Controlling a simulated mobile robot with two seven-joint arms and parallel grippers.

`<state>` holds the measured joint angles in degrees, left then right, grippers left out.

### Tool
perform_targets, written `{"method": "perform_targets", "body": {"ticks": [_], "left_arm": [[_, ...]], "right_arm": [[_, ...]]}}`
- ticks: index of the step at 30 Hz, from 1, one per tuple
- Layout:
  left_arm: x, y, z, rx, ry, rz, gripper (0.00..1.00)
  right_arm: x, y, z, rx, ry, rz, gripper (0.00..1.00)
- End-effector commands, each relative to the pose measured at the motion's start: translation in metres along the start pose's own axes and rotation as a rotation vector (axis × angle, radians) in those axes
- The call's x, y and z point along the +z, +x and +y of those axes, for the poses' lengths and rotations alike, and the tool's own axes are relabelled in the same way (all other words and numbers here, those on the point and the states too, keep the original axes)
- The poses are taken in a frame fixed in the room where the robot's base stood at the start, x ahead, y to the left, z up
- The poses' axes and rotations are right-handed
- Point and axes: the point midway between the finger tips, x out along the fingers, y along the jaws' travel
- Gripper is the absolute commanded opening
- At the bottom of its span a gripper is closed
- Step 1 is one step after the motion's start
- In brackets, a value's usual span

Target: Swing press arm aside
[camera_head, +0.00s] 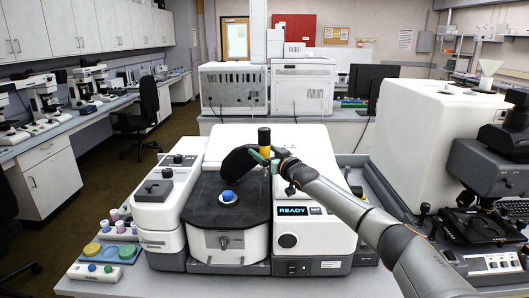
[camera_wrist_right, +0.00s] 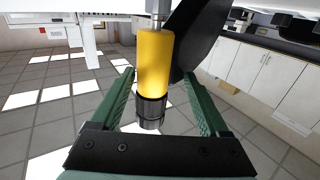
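My right gripper (camera_head: 266,156) is at this cylinder. In the wrist view its green fingers (camera_wrist_right: 160,80) are on either side of the cylinder, with gaps visible, so it is open. My left gripper is out of view.
The instrument's lit panel reads READY (camera_head: 293,211). A tray with colored discs (camera_head: 108,252) and small capped vials (camera_head: 120,226) lie at left. A large white unit (camera_head: 436,140) with dark microscope parts stands at right. Bench front is clear.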

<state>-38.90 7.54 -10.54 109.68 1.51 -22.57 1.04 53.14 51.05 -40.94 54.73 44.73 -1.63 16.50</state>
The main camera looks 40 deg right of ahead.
Motion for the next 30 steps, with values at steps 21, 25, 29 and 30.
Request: {"method": "perform_targets", "body": {"ticks": [21,25,29,30], "left_arm": [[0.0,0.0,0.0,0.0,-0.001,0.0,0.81],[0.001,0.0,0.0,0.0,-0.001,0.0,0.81],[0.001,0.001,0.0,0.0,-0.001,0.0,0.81],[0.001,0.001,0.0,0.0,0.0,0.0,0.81]], "right_arm": [[0.002,-0.004,0.001,0.003,0.003,-0.005,0.77],[0.003,-0.012,-0.001,-0.001,0.004,-0.006,0.77],[0.001,-0.023,0.0,0.0,0.002,-0.002,0.77],[0.0,-0.026,0.001,0.002,0.001,0.0,0.77]]}}
